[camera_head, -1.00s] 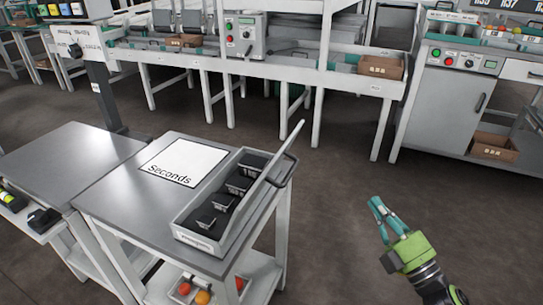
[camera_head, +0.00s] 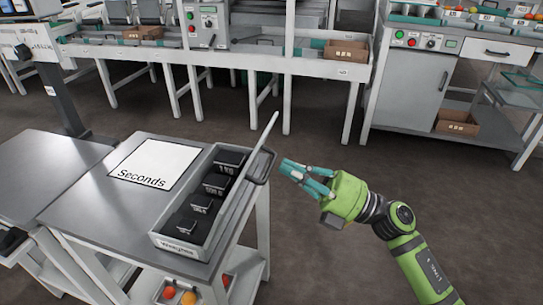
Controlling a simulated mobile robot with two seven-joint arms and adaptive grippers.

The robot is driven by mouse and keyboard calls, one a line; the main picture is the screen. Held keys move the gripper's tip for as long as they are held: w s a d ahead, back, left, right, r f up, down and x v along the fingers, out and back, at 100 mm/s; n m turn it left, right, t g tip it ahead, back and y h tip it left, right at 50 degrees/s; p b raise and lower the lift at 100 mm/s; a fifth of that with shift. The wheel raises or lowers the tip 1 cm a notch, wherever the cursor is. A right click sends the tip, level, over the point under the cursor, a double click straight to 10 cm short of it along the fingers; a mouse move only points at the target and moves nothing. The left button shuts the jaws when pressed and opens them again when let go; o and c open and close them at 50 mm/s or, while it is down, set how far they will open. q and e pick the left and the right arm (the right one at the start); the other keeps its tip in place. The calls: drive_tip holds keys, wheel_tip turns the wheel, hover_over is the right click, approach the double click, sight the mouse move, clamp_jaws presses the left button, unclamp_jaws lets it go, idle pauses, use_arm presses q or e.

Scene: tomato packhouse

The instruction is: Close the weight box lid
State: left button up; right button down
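The weight box (camera_head: 158,240) is a grey tray on the metal trolley top, holding several black weights of graded size. Its lid (camera_head: 262,146) stands raised along the box's right side, seen nearly edge-on and leaning a little to the right. My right gripper (camera_head: 285,168), green with teal fingers, is to the right of the lid with its fingertips pointing left towards it. Its fingers come together at the tips, with nothing seen between them. A small gap seems to show between fingertips and lid; contact cannot be told. My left gripper is out of view.
A white "Seconds" sheet (camera_head: 155,163) lies left of the box on the trolley (camera_head: 95,205). Tomatoes sit on the lower shelf. Open floor (camera_head: 340,150) lies right of the trolley, with sorting benches behind.

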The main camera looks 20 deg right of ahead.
sight(272, 160)
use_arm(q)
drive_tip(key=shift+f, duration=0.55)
use_arm(e)
drive_tip(key=shift+x, duration=2.15)
use_arm(q)
drive_tip(key=shift+p, duration=0.35)
use_arm(e)
drive_tip(key=shift+r, duration=0.1)
